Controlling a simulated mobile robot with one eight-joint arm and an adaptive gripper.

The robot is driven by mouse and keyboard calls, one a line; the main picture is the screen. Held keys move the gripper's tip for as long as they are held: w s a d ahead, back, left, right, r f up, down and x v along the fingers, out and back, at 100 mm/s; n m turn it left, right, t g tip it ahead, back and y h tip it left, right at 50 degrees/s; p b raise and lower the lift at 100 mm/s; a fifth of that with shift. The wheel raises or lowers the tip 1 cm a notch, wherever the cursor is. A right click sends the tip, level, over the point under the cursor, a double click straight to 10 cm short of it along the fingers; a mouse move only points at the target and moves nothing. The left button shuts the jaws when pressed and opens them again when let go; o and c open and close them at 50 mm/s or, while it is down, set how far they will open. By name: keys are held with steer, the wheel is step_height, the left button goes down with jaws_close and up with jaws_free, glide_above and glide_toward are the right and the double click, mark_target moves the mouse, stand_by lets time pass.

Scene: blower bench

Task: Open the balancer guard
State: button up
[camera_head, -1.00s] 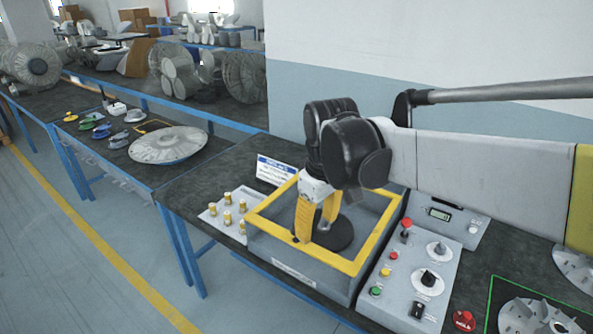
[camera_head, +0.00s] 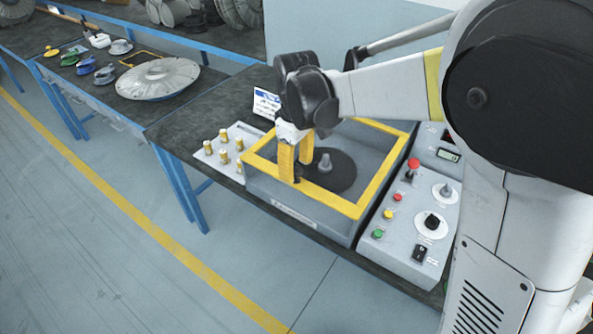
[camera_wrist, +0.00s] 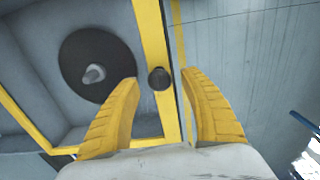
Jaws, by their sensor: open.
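The balancer guard (camera_head: 340,203) is a yellow-edged frame lying flat, closed over the grey balancer box (camera_head: 300,205). Inside the box is a dark disc (camera_head: 335,178) with a pale spindle (camera_head: 325,163). A small dark knob (camera_wrist: 159,78) sits on the guard's front bar, which also shows in the wrist view (camera_wrist: 151,45). My gripper (camera_head: 296,172) is at this front bar with its yellow fingers pointing down. In the wrist view the open fingers (camera_wrist: 162,95) stand apart on either side of the bar, with the knob between them. No contact with the knob shows.
A control panel (camera_head: 410,220) with buttons and dials stands right of the box. A plate with several brass weights (camera_head: 224,145) is at its left. A sign (camera_head: 266,102) stands behind. A large metal disc (camera_head: 158,79) lies on the left bench. The floor in front is clear.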

steer(key=shift+f, duration=0.3)
